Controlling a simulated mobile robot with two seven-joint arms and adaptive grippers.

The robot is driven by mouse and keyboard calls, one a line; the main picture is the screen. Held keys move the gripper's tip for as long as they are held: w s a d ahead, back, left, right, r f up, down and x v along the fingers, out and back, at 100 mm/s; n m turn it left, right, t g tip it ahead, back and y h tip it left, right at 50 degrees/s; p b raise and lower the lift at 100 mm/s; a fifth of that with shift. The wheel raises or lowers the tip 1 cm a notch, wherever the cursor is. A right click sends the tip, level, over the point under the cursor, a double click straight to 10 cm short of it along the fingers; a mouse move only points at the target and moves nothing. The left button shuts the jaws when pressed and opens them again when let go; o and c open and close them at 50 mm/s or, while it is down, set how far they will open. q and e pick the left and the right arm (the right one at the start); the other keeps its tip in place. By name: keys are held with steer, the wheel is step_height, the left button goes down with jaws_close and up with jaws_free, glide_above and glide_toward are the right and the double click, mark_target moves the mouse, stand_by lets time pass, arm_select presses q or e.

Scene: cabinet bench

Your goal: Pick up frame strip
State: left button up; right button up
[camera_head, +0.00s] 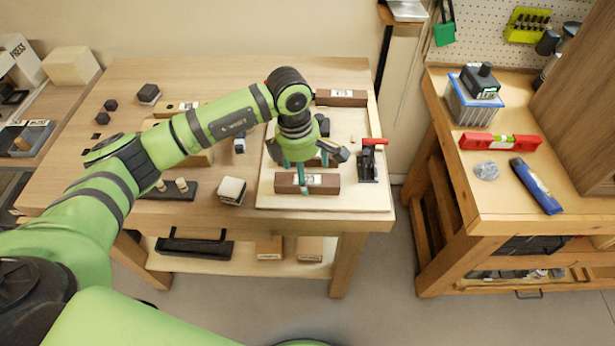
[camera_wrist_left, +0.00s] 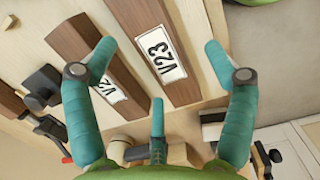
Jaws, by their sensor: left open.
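A brown frame strip (camera_head: 288,183) with a white label lies near the front of the pale board (camera_head: 350,200). A second strip is partly hidden behind my left gripper (camera_head: 304,174), and a third strip (camera_head: 326,97) lies at the board's back. My left gripper is open, pointing down over the front strips with its teal fingers spread. In the left wrist view, a strip labelled V23 (camera_wrist_left: 135,22) lies between the spread fingers (camera_wrist_left: 158,78). Another labelled strip (camera_wrist_left: 80,42) lies beside it, partly behind a finger. Contact cannot be told. My right gripper is out of view.
A red-handled clamp (camera_head: 368,165) stands on the board just right of the gripper. A pale block (camera_head: 231,190) and a dark pegged holder (camera_head: 165,191) are to the left. A second bench (camera_head: 500,205) stands right, across a gap.

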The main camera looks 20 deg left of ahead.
mark_target(307, 176)
arm_select(q)
steer(key=shift+w+d+f, duration=0.1)
steer(key=shift+w+f, duration=0.05)
steer(key=shift+f, duration=0.5)
steer(key=shift+w+d+f, duration=0.1)
steer(key=shift+w+f, duration=0.05)
steer(key=shift+f, duration=0.7)
steer(key=c, duration=1.3)
steer(key=shift+c, duration=0.2)
steer(key=shift+r, duration=0.15)
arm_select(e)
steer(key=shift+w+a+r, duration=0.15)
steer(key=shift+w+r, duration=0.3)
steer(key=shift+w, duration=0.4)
